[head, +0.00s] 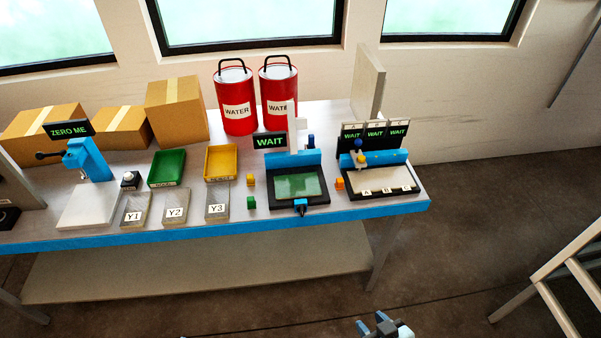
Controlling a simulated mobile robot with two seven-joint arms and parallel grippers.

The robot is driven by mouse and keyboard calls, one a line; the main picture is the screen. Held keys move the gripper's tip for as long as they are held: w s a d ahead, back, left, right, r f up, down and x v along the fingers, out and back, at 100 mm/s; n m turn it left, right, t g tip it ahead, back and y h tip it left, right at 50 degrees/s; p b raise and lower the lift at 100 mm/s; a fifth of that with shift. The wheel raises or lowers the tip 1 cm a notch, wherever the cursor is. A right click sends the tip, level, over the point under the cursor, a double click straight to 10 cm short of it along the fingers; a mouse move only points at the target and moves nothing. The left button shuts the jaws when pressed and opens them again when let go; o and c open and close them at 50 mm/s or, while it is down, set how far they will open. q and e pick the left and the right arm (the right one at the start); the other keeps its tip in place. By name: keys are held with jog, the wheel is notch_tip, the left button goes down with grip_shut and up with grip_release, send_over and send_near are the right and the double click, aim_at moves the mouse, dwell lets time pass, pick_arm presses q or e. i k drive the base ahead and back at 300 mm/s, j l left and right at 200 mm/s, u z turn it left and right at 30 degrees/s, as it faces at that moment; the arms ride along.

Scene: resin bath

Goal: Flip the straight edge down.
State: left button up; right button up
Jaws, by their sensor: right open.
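I cannot tell for certain which part is the straight edge. A blue bar (293,161) stands along the back of a black-framed station with a green panel (297,186), and a white upright piece (292,124) rises behind it. A similar blue bar (372,157) stands behind a pale plate (383,179) on the station to the right. My right gripper (372,323) is open at the bottom edge of the head view, apart from the table and its stations. My left gripper is out of view.
The table (230,229) has a blue front edge. Red water cans (235,97) and cardboard boxes (176,108) stand at its back. Trays (167,167) and labelled slabs (175,207) lie left of the stations. A wooden frame (570,265) stands at right; open floor lies between.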

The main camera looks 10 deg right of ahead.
aim_at(295, 123)
jog(key=i+j, duration=0.75)
jog(key=i, duration=0.2)
jog(key=z, duration=0.9)
